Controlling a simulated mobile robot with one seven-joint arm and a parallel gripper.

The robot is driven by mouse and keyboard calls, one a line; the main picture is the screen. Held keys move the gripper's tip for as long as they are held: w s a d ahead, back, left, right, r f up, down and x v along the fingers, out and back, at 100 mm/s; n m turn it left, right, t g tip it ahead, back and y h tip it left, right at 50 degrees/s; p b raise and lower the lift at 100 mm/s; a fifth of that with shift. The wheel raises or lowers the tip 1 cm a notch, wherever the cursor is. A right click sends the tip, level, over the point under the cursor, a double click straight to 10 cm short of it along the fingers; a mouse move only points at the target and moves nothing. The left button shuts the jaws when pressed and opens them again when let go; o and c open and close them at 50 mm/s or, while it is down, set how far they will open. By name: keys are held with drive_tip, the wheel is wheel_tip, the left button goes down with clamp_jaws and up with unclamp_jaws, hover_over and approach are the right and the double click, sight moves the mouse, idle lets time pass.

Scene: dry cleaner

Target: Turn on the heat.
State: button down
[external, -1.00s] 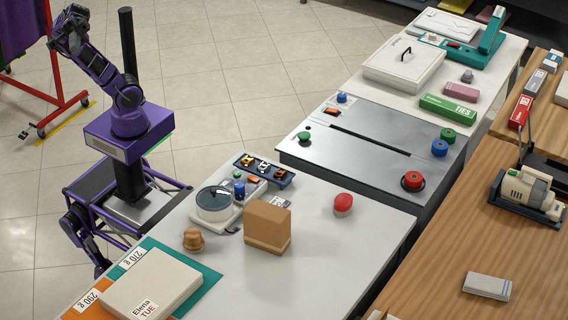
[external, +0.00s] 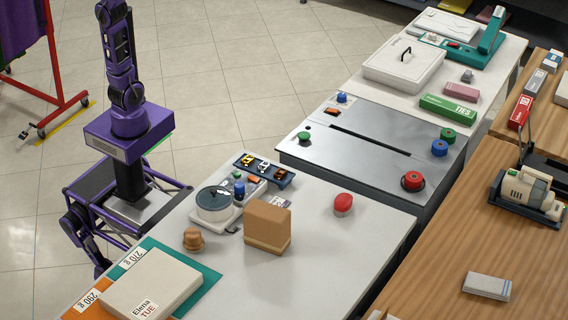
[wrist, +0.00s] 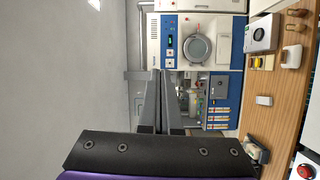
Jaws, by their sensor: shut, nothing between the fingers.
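No control labelled as heat is readable. A small unit with a glass-lidded round pot (external: 215,203) stands on the near white table. It has a blue knob (external: 239,188), a green button (external: 237,175) and an orange switch (external: 253,180). The grey metal worktop (external: 345,150) behind has another orange switch (external: 331,111), a blue knob (external: 342,97), a green button (external: 304,136) and a red button (external: 412,181). My gripper (wrist: 157,73) is shut and empty, away from all of them. In the external view it is beyond the top edge.
A brown box (external: 267,227) stands right of the pot, with a red-topped object (external: 343,204) farther right. A dark rack (external: 264,170) lies behind the pot unit. The wrist view shows a blue-and-white machine with a round door (wrist: 199,48).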

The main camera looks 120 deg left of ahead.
drive_tip(key=w+a+f+n+y, duration=0.2)
drive_tip(key=a, duration=0.6)
drive_tip(key=w+a+f+n+y, duration=0.1)
drive_tip(key=a+n+y, duration=0.15)
drive_tip(key=a, duration=0.55)
drive_tip(key=w+a+f+g, duration=0.3)
drive_tip(key=a+f, duration=0.1)
drive_tip(key=f, duration=0.5)
drive_tip(key=w+a+f+g, duration=0.2)
drive_tip(key=w+a+f, duration=0.2)
drive_tip(key=f, duration=0.5)
wheel_tip(320, 180, down, 14)
drive_tip(key=w+a+n+g, duration=0.1)
drive_tip(key=w+a+g, duration=0.1)
drive_tip(key=g, duration=0.2)
drive_tip(key=s+f+g+y, duration=0.1)
drive_tip(key=s+f+g, duration=0.2)
drive_tip(key=f, duration=0.7)
drive_tip(key=s+a+f+g, duration=0.1)
drive_tip(key=s+f+g, duration=0.2)
drive_tip(key=f, duration=0.7)
drive_tip(key=s+f+g+y, duration=0.1)
drive_tip(key=s+f+g, duration=0.2)
drive_tip(key=f, duration=0.7)
drive_tip(key=shift+s+a+f+y, duration=0.2)
drive_tip(key=shift+s+y, duration=0.15)
drive_tip(key=shift+s, duration=0.2)
drive_tip(key=shift+f, duration=0.15)
